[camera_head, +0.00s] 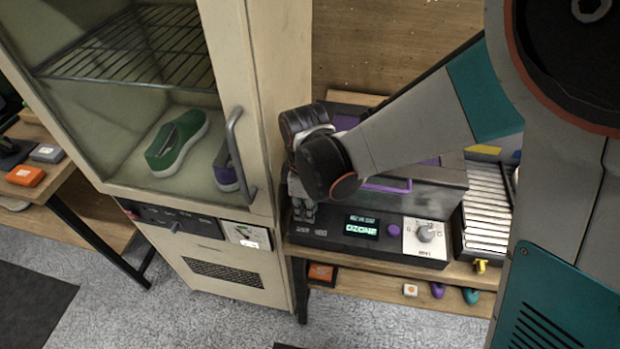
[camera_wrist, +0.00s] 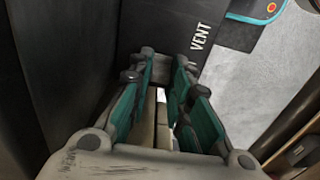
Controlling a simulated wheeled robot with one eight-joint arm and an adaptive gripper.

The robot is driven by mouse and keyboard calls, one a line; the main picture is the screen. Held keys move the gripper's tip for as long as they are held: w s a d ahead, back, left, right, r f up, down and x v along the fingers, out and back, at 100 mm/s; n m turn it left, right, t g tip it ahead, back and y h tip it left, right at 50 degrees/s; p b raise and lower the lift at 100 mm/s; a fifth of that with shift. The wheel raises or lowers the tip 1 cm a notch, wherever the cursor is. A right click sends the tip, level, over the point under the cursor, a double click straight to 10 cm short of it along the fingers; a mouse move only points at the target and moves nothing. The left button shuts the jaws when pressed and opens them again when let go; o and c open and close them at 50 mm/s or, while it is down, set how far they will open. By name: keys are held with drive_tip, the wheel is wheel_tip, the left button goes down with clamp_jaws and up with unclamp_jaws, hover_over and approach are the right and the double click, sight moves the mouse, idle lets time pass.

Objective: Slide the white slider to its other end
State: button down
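My gripper (camera_head: 303,210) points down at the front left of the black box with the lit "OZONE" display. In the wrist view its two teal-padded fingers (camera_wrist: 166,78) stand close together with a narrow gap. A small pale patch shows in that gap; I cannot tell whether it is the white slider, or whether the fingers touch anything. The box's black panel marked "VENT" (camera_wrist: 200,38) lies just beyond the fingertips. No white slider can be made out for certain in the head view; the gripper covers the left end of the box's front.
The box front has a purple button (camera_head: 393,230) and a white dial (camera_head: 426,233). Left stands a cream cabinet (camera_head: 262,110) with a handle (camera_head: 235,155) and a green shoe (camera_head: 178,143) inside. A ribbed tray (camera_head: 486,205) stands right. Small items lie on the lower shelf.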

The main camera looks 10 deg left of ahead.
sight(325, 220)
drive_tip(key=d, duration=0.4)
drive_tip(key=shift+s+d, duration=0.25)
drive_tip(key=shift+d, duration=0.15)
drive_tip(key=c, duration=1.5)
unclamp_jaws()
drive_tip(key=shift+d, duration=0.1)
drive_tip(key=shift+a, duration=0.2)
